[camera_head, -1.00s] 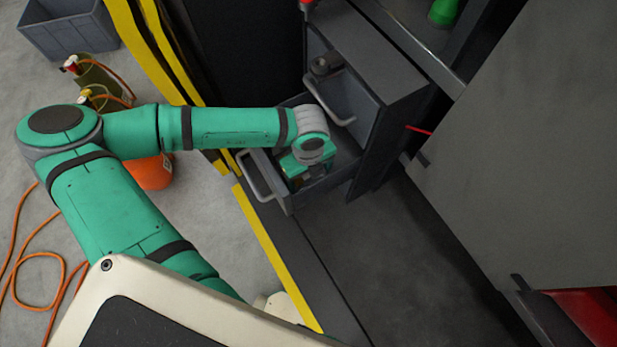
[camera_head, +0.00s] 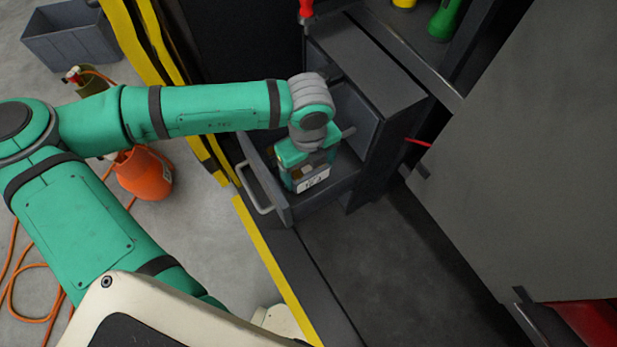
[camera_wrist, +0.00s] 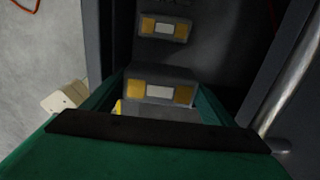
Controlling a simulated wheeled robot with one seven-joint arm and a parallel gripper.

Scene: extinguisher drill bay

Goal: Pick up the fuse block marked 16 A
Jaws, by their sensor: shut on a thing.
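My gripper (camera_head: 304,168) is over the open drawer (camera_head: 268,182) of the dark grey cabinet. It is shut on a grey fuse block (camera_head: 314,180) with a white label on its side. The print on that label is too small to read surely. In the wrist view the held fuse block (camera_wrist: 160,90) sits between the green fingers and shows a pale plate between two brass-coloured contacts. Another fuse block (camera_wrist: 165,28) lies beyond it inside the drawer. My gripper hides much of the drawer's inside in the head view.
The drawer's pale handle (camera_head: 256,190) sticks out toward the yellow floor stripe (camera_head: 275,270). A large grey panel (camera_head: 530,150) stands at right. An orange canister (camera_head: 145,173), an orange hose and a grey crate (camera_head: 72,38) are at left. Dark floor is clear in front of the cabinet.

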